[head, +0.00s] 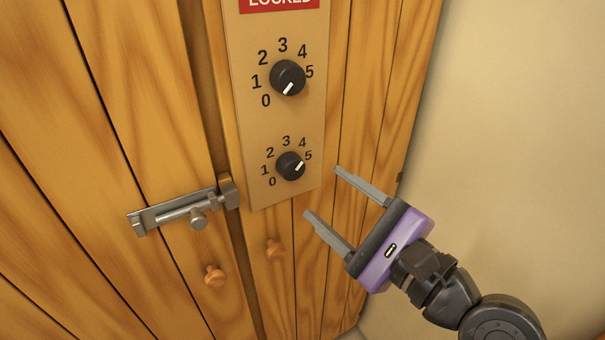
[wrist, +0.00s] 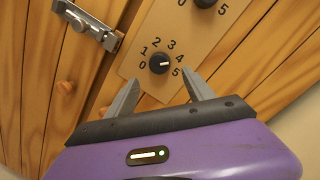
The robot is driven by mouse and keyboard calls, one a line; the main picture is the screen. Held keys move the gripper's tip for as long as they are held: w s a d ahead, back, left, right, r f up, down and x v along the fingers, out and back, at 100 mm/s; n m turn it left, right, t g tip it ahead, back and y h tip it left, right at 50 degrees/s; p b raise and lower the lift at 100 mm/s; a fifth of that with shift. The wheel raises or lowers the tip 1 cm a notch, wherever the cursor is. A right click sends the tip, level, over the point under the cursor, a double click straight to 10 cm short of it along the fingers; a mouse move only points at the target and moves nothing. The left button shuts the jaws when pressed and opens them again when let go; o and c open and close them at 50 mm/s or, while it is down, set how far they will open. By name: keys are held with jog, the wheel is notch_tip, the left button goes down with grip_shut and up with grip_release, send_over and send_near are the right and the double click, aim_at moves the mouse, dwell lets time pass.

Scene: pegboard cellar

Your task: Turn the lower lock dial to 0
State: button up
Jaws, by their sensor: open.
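The lower lock dial (head: 290,166) is a round black knob with a white mark, on a tan panel with numbers 0 to 5 around it. Its mark points right, toward the 4 and 5 side, nearest 5 in the head view. The dial also shows in the wrist view (wrist: 159,64), just beyond and between the fingertips. My gripper (head: 320,191) is open and empty, to the lower right of the dial. In the wrist view my gripper (wrist: 161,80) has its fingers spread on either side, apart from the knob.
The upper dial (head: 287,78) sits above on the same panel, its mark pointing down. A red LOCKED sign (head: 280,4) is at the top. A metal bolt latch (head: 185,210) is on the left, with wooden knobs (head: 214,276) below. A bare wall (head: 510,130) is at right.

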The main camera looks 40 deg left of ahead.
aim_at(297, 172)
jog(key=shift+x, duration=3.9)
grip_shut()
jog(key=shift+p, duration=0.3)
